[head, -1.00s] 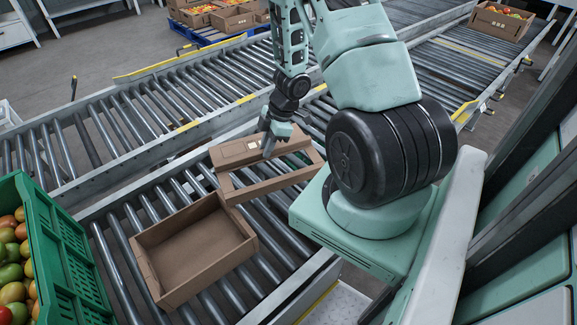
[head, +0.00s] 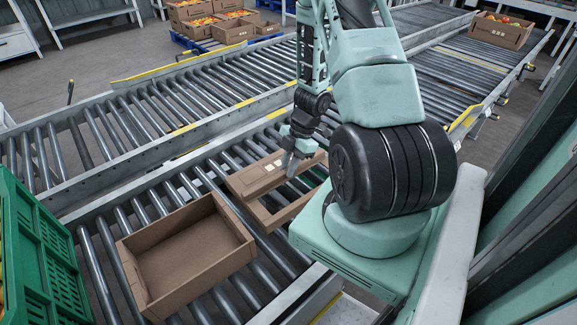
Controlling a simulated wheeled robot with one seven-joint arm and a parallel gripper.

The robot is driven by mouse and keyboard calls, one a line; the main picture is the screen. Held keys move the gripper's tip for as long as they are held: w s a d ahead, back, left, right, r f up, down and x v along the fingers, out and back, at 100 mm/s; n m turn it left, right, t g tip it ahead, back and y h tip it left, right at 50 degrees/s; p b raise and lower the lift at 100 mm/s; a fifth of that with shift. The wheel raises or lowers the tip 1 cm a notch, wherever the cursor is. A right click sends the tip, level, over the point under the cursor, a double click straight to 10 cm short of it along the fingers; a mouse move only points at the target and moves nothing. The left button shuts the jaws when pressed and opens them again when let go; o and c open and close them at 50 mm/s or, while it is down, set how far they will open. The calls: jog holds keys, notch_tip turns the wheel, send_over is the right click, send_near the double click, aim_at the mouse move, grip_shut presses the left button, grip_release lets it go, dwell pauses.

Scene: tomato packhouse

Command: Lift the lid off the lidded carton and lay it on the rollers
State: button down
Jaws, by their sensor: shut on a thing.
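The open carton (head: 141,290) is an empty brown cardboard box on the near rollers (head: 110,262), left of my gripper. The lid (head: 262,178) is a brown cardboard frame with an opening in it and a small pale label. It is to the right of the carton and over the same rollers. My gripper (head: 290,170) is shut on the lid near its label. I cannot tell whether the lid touches the rollers. Part of the lid's right side is hidden behind my arm.
A green crate (head: 50,255) stands at the left edge beside the carton. A second roller line (head: 130,115) with yellow edges runs behind. Another carton (head: 497,32) with produce stands far right. Several cartons sit on a blue pallet at the back. Rollers beyond the lid are bare.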

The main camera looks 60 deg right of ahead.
jog(key=shift+f+b, duration=1.15)
jog(key=shift+f, duration=0.85)
jog(key=c, duration=1.3)
grip_release()
jog(key=shift+c, duration=1.4)
jog(key=shift+r, duration=0.1)
notch_tip(320, 180, up, 6)
jog(key=p, duration=0.6)
jog(key=shift+p, duration=0.3)
